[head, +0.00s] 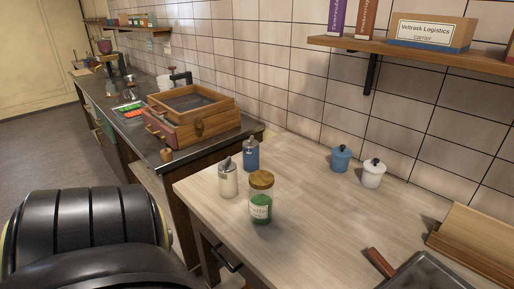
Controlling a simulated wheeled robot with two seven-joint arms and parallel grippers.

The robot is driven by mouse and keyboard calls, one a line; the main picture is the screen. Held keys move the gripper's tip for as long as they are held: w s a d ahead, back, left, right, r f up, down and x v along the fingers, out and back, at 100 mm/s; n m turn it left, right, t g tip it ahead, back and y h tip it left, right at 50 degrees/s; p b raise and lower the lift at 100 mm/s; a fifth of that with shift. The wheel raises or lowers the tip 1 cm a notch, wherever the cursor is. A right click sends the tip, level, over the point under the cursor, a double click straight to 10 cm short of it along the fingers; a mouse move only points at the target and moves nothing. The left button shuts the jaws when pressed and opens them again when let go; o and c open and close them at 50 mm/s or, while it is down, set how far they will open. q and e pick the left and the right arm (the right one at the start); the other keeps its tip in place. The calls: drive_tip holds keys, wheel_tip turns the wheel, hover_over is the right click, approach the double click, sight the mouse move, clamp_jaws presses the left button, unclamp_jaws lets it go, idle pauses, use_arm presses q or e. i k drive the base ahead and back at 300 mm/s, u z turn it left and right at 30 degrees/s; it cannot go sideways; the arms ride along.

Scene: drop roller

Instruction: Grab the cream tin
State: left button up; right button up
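A cream tin (228,182) with a grey metal top stands upright near the left edge of the light wooden worktop (310,205). A blue tin (251,156) of similar shape stands just behind it to the right. A glass jar (261,205) with a wooden lid and green contents stands in front of it to the right. The cream tin looks unobstructed, with its front side fully visible. Neither of my grippers shows in the head view.
A blue lidded pot (341,159) and a white lidded pot (373,174) stand near the tiled wall. A dark tray (430,272) and a wooden rack (475,240) occupy the right. A wooden box (195,120) sits on the farther counter. The worktop's middle is clear.

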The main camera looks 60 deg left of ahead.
sight(228, 182)
drive_tip(key=u, duration=0.25)
drive_tip(key=k, duration=0.45)
drive_tip(key=u, duration=1.7)
